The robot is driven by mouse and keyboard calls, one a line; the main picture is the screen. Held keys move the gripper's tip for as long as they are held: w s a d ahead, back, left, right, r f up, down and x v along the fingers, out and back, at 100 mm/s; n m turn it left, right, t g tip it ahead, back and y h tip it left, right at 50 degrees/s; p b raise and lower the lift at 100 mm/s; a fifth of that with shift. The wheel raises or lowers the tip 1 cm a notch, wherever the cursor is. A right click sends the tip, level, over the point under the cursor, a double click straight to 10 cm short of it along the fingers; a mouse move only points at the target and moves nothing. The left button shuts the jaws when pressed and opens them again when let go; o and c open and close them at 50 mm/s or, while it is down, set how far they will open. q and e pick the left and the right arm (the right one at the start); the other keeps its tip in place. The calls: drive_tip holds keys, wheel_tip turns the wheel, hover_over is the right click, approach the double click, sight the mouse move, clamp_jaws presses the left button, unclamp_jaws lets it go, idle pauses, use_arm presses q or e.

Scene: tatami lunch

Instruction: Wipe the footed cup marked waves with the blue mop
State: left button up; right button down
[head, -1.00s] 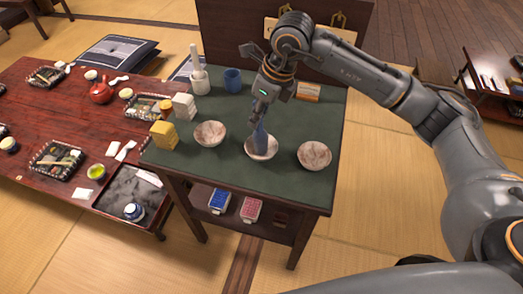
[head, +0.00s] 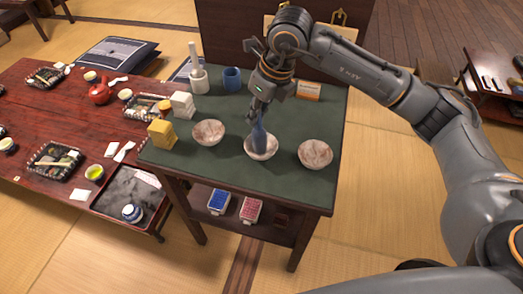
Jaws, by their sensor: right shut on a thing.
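My right gripper (head: 259,112) is shut on the blue mop (head: 259,138) above the green-topped stand. The mop hangs upright, its lower end inside or against the middle pale bowl (head: 261,154); exact contact is hard to tell. A small white and blue cup (head: 131,212) stands on the dark tray at the low table's front right corner. Its marking is too small to read, so I cannot tell whether it is the cup marked waves. My left gripper is not in view.
Two more pale bowls (head: 208,132) (head: 315,154) flank the middle one on the stand (head: 235,178). Behind are a blue holder (head: 232,79), a white holder with a white stick (head: 199,81) and an orange box (head: 308,91). Yellow (head: 161,135) and white blocks (head: 182,105) stand left.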

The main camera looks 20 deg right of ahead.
drive_tip(key=n+g+b, duration=0.1)
drive_tip(key=n, duration=0.4)
drive_tip(key=shift+f+y, duration=0.15)
drive_tip(key=shift+y, duration=0.25)
drive_tip(key=n, duration=0.2)
drive_tip(key=n+g+b, duration=0.1)
drive_tip(key=n, duration=0.1)
drive_tip(key=shift+n+g, duration=0.3)
drive_tip(key=shift+n, duration=0.1)
drive_tip(key=shift+n+g, duration=0.3)
drive_tip(key=shift+n, duration=0.4)
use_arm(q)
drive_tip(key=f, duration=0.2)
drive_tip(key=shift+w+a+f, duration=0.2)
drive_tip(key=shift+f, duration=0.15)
use_arm(e)
drive_tip(key=shift+s, duration=0.1)
